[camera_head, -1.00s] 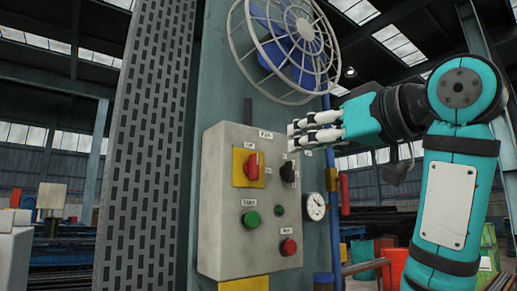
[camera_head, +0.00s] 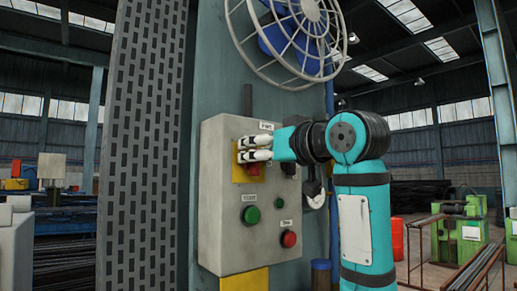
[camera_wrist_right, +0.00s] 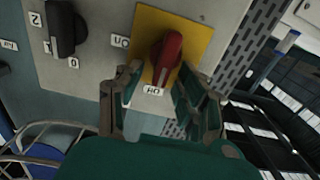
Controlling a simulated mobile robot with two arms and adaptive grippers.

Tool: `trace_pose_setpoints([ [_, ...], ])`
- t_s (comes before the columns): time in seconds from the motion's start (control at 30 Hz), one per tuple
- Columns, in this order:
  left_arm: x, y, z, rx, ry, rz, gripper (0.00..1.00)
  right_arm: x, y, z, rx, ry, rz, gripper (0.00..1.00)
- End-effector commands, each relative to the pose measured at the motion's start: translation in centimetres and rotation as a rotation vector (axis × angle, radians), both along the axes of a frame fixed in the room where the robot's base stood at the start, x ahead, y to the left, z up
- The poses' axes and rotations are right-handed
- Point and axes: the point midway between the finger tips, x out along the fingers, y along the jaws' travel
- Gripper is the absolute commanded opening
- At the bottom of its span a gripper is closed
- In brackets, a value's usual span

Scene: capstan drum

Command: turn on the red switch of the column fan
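The red switch (camera_wrist_right: 166,58) is a knob on a yellow plate (camera_wrist_right: 202,40), fixed to a grey control box (camera_head: 225,240). In the wrist view its near end points to the label that reads OFF; the ON label lies to its left. My right gripper (camera_head: 243,149) is in front of the switch and hides most of it in the head view; a little red (camera_head: 253,170) shows below the fingers. In the wrist view the fingers are apart, with a fingertip on each side of the knob. I cannot tell whether they touch it. My left gripper is not in view.
A black knob (camera_wrist_right: 64,28) sits beside the yellow plate. A green button (camera_head: 250,215) and a red button (camera_head: 288,239) are lower on the box. The caged fan (camera_head: 285,35) is above on the column. A perforated panel (camera_head: 142,150) stands to the left.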

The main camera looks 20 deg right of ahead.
Motion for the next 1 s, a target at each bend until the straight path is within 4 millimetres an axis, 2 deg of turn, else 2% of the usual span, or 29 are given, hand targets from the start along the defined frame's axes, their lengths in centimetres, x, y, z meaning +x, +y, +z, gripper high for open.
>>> trace_pose_setpoints([
  [0.07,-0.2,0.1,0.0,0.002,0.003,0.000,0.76,0.0,0.0,0.0,0.000,0.000,0.000,0.38],
  [0.3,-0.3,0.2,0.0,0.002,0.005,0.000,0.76,0.0,0.0,0.0,0.000,0.000,0.000,0.06],
  [0.37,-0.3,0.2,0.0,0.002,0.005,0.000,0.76,0.0,0.0,0.0,0.000,0.000,0.000,0.00],
  [0.73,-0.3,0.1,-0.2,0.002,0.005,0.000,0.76,0.0,-0.1,0.0,0.022,0.008,0.000,0.00],
  [1.0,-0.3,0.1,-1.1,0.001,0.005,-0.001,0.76,0.1,-0.4,-0.2,0.154,0.055,-0.001,0.00],
])
